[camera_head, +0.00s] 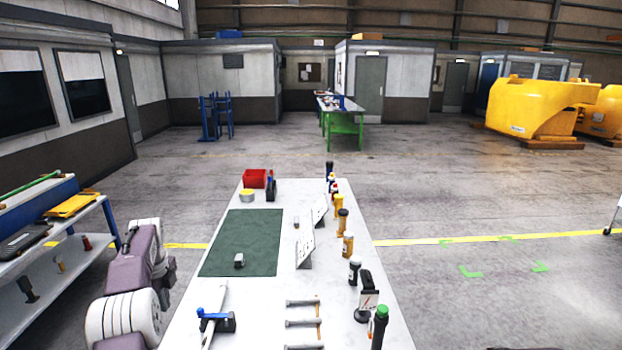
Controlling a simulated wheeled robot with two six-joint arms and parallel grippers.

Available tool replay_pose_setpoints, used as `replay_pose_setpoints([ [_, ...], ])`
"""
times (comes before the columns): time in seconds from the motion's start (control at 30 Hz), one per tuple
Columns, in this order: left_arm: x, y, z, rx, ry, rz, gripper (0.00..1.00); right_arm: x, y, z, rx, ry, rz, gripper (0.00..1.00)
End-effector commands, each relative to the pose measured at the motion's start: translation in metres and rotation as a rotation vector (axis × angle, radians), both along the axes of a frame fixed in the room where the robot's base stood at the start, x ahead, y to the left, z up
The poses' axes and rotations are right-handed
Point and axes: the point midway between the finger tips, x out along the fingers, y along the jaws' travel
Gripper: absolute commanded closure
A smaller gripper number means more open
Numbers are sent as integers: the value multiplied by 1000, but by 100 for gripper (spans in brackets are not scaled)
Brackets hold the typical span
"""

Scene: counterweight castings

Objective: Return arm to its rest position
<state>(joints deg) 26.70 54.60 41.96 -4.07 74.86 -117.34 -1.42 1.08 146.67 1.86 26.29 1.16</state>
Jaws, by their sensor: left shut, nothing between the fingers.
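My left arm (146,262), with purple and white links, is folded at the lower left beside the workbench. The small grey end near it appears to be my left gripper (169,267), shut and empty. It is left of the bench edge, apart from the bench items in the picture. Its fingers are small and partly hidden by the arm. My right arm and right gripper are not in view.
The white workbench (260,312) carries a green mat (240,235), a red bin (254,179), several bottles along its right edge and metal tools in front. A shelf cart (75,234) stands left of my arm. Open floor lies right.

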Motion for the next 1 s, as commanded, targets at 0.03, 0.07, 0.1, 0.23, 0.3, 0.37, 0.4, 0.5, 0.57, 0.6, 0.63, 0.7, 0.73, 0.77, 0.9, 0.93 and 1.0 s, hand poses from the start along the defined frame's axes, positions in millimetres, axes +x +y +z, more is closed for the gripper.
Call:
replay_pose_setpoints([
  [0.03,3,-29,7,0,-4,-50,100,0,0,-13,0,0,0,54],
  [0.07,2,-46,12,-3,-2,-79,100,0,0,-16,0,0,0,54],
  [0.1,-1,-70,17,-7,-1,-116,100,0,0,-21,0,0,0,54],
  [0.23,-23,-138,21,-37,-10,-118,100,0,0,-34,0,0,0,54],
  [0.3,-43,-172,15,-62,-17,-59,100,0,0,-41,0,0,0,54],
  [0.37,-66,-199,6,-85,-22,18,100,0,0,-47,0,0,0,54],
  [0.4,-83,-215,-2,-103,-24,84,100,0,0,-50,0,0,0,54],
  [0.5,-132,-246,-28,-147,-26,295,100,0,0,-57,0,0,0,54],
  [0.57,-165,-259,-46,-170,-23,456,100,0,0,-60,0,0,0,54],
  [0.6,-187,-264,-59,-184,-18,579,100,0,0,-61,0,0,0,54],
  [0.63,-205,-267,-69,-193,-16,685,100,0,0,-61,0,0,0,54],
  [0.7,-240,-268,-90,-207,-8,950,100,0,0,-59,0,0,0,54],
  [0.73,-252,-268,-99,-208,-3,1056,100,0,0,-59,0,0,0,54],
  [0.77,-260,-268,-106,-207,-1,1154,100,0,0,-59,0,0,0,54],
  [0.9,-255,-268,-113,-262,-66,1474,100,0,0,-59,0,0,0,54],
  [0.93,-252,-268,-112,-271,-76,1516,100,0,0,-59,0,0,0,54],
  [1.0,-250,-268,-112,-281,-85,1579,100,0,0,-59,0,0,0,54],
])
